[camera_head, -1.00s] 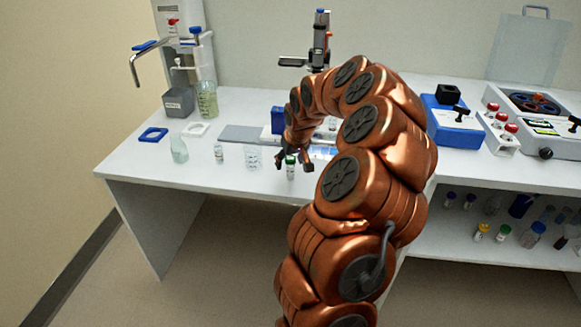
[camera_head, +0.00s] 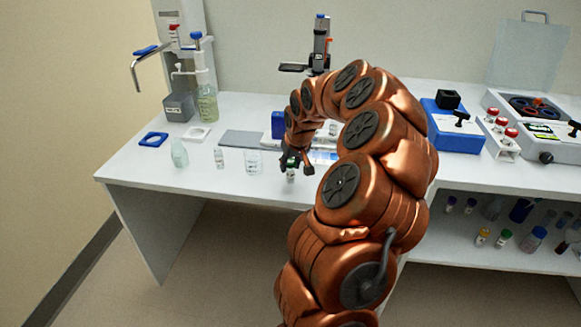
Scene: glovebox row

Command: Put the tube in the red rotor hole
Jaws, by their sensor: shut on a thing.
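A centrifuge (camera_head: 530,112) stands open at the far right of the bench. Its dark rotor (camera_head: 535,106) shows some red, but single holes are too small to make out.
A clear beaker (camera_head: 253,162), a white-capped vial (camera_head: 219,157) and a flask (camera_head: 179,153) stand left of my gripper. A blue box (camera_head: 455,135) stands between my arm and the rack. A lower shelf (camera_head: 470,240) holds several bottles.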

